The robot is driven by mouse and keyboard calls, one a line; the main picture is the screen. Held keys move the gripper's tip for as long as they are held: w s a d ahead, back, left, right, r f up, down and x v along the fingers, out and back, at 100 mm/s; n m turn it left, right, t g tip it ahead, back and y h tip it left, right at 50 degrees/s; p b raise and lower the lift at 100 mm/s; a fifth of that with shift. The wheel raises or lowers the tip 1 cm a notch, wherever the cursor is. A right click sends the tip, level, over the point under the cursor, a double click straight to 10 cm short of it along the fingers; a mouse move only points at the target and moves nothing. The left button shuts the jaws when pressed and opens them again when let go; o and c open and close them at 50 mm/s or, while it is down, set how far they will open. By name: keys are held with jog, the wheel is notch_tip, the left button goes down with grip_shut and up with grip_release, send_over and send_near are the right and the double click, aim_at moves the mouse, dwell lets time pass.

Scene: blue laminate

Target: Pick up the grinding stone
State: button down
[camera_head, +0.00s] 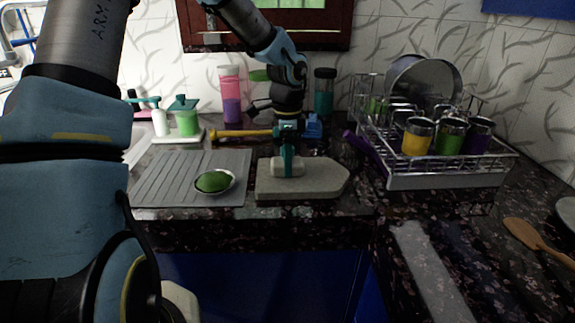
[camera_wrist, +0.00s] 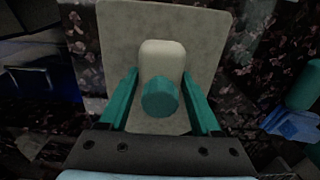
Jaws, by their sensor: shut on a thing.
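The grinding stone (camera_head: 287,168), a small rounded beige block, is on or just above a grey stone slab (camera_head: 325,180) with a pointed right end; I cannot tell if it touches the slab. In the wrist view the grinding stone (camera_wrist: 163,55) has a teal round knob (camera_wrist: 160,98) facing the camera. My gripper (camera_head: 287,158) points down from above. Its teal fingers (camera_wrist: 160,78) stand on either side of the stone and are shut on it. The wrist view shows the slab (camera_wrist: 115,40) beyond the stone.
Left of the slab is a grey ribbed drain mat (camera_head: 165,175) with a bowl (camera_head: 215,182) holding something green. A yellow-handled hammer-like tool (camera_head: 240,134) and a blue item (camera_head: 313,127) lie behind. A wire dish rack (camera_head: 440,180) stands right, with a purple handle (camera_head: 365,150) beside it.

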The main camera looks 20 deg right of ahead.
dwell(0.4)
notch_tip(320, 180, up, 10)
jog(key=shift+r+b, duration=0.1)
jog(key=shift+b, duration=0.4)
jog(key=c, duration=0.7)
grip_release()
jog(key=c, duration=0.8)
